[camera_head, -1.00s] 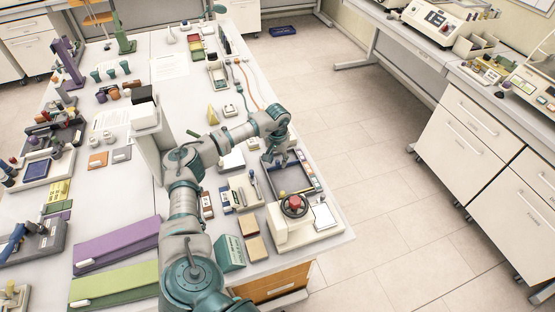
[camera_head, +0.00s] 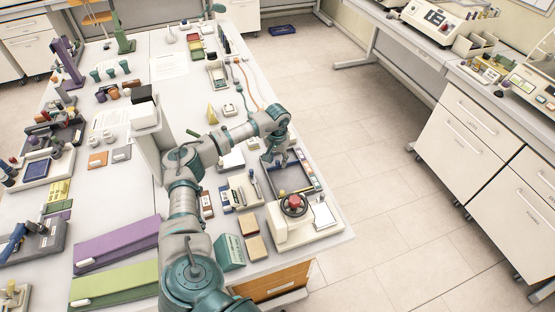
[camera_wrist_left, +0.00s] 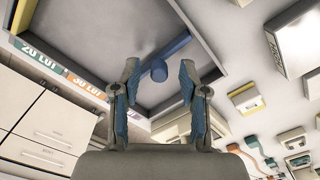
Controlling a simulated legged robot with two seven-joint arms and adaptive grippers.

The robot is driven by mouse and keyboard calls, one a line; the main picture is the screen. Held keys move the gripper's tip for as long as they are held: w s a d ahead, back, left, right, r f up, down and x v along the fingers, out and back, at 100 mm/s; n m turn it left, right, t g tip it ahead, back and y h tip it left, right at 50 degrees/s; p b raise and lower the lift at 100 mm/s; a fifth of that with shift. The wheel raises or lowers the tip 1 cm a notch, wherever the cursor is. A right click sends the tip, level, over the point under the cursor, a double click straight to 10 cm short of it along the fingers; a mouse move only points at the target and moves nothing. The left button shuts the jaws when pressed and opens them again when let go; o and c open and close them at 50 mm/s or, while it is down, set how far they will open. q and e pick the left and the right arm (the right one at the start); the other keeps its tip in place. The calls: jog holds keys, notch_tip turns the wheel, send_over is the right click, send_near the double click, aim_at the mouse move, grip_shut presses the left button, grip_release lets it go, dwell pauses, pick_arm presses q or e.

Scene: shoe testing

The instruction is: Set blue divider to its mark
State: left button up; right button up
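The blue divider (camera_wrist_left: 176,48) shows in the left wrist view as a slim blue bar across a grey tray (camera_wrist_left: 90,25), with a round blue knob (camera_wrist_left: 158,71) on it. My left gripper (camera_wrist_left: 158,82) is open, with one blue-padded finger on each side of the knob. Nothing is clamped between the fingers, and I cannot tell whether either touches the knob. In the head view my left gripper (camera_head: 284,160) is over the dark tray (camera_head: 306,191) near the table's right edge and hides part of it. I cannot make out a target mark.
A device with a red knob (camera_head: 294,202) stands just in front of the tray. A yellow strip (camera_wrist_left: 24,14) and labelled strips (camera_wrist_left: 42,53) lie along the tray's edges in the wrist view. Small boxes (camera_head: 248,224) sit left of the device. Open floor (camera_head: 380,190) lies to the right.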

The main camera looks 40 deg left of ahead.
pick_arm(q)
notch_tip(320, 180, up, 12)
dwell(0.6)
jog(key=shift+w+a+f, duration=0.1)
